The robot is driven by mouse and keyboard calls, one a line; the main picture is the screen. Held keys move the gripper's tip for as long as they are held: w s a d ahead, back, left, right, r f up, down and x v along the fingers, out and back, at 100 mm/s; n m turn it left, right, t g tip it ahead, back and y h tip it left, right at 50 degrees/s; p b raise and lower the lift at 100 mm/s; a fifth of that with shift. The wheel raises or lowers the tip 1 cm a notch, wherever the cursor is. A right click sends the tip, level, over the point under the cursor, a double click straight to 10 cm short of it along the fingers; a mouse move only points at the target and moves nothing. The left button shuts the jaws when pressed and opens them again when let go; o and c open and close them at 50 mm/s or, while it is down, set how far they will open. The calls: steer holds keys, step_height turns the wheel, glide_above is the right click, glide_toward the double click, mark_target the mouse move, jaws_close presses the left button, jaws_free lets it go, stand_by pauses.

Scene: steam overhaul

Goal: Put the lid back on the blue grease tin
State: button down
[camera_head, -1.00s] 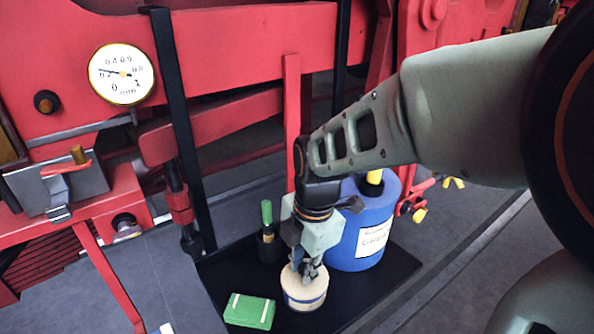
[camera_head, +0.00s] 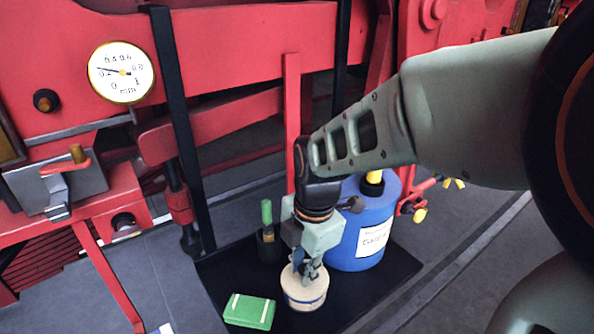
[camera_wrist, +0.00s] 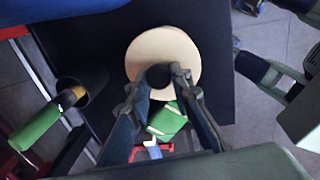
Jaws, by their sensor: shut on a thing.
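A large blue tin (camera_head: 362,230) with a white label stands at the back right of the black tray; its top is partly hidden by my arm, and something yellow (camera_head: 374,178) sticks up there. A round cream lid-like piece (camera_head: 304,293) with a thin blue band low on its side is at the tray's front. In the wrist view it is a cream disc (camera_wrist: 150,48) with a dark knob (camera_wrist: 158,76). My gripper (camera_head: 308,271) is above it, its fingers shut on the knob. I cannot tell whether the piece rests on the tray or something under it.
The black tray (camera_head: 385,283) also holds a green box (camera_head: 249,310) with pale bands, left of the round piece, and a dark cup with a green-handled tool (camera_head: 267,225) behind. Red machine frames and a black upright (camera_head: 180,120) stand behind.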

stand_by(0.4)
steer(key=c, duration=1.7)
jaws_free()
steer(key=shift+o, duration=0.6)
steer(key=o, duration=0.4)
steer(key=shift+r, duration=0.15)
steer(key=shift+r+p, duration=2.55)
steer(key=shift+r, duration=0.8)
